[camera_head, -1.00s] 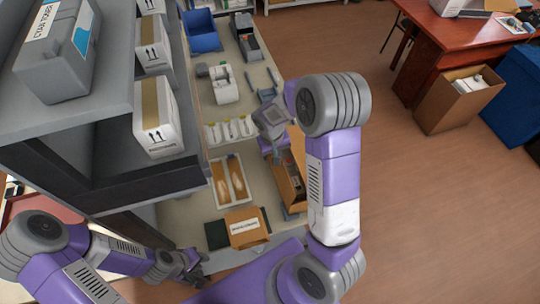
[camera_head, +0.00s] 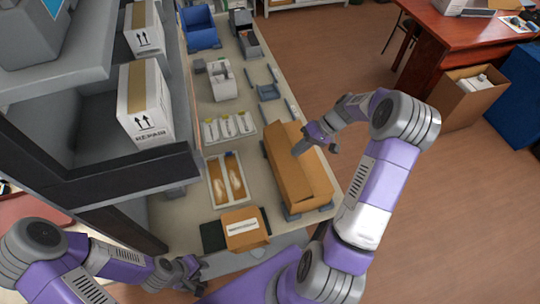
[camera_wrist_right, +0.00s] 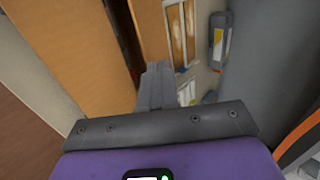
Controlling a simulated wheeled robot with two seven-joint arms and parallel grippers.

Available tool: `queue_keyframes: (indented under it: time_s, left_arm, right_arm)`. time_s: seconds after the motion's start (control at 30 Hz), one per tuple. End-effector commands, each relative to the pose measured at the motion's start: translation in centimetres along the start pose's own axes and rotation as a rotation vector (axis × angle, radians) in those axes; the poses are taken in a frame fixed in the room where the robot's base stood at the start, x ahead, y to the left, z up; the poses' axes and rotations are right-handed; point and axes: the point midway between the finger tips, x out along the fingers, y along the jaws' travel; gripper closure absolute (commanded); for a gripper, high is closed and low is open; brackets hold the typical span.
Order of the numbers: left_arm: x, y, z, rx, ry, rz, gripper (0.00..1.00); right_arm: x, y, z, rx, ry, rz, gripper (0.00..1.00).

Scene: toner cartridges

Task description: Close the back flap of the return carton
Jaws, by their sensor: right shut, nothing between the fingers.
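The return carton (camera_head: 318,188) is the long brown cardboard box on the right side of the bench in the head view. Brown panels cover much of its top; which one is the back flap I cannot tell. My right gripper (camera_head: 299,150) is shut and empty, over the far half of the carton; contact cannot be told. In the right wrist view its closed fingers (camera_wrist_right: 155,85) point past brown cardboard panels (camera_wrist_right: 85,55) on the left. My left gripper (camera_head: 192,272) is low at the near left, away from the carton; its jaws are too small to read.
A white tray (camera_head: 208,182) with brown-and-white items lies left of the carton. A small labelled brown box (camera_head: 243,236) stands at the near end. A grey shelf (camera_head: 90,90) with cartons rises at the left. Open floor (camera_head: 450,210) lies to the right.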

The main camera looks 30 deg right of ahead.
Motion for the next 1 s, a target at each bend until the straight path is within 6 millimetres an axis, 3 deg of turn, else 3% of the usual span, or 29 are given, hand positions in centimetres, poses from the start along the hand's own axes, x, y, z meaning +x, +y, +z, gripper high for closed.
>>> queue_keyframes:
  time_s: [0.03, 0.4, 1.0]
  left_arm:
    - [0.7, -0.3, 0.0, 0.000, 0.000, 0.000, 0.70]
    - [2.4, -0.9, -0.1, 0.000, 0.000, 0.000, 0.70]
    - [2.7, -1.0, -0.1, 0.000, 0.000, 0.000, 0.70]
  right_arm:
    - [0.4, 0.8, 0.0, 0.005, 0.001, -0.039, 1.00]
    - [0.7, 2.5, 0.0, 0.000, -0.001, -0.065, 1.00]
    - [0.9, 3.0, 0.0, 0.001, -0.002, -0.063, 1.00]
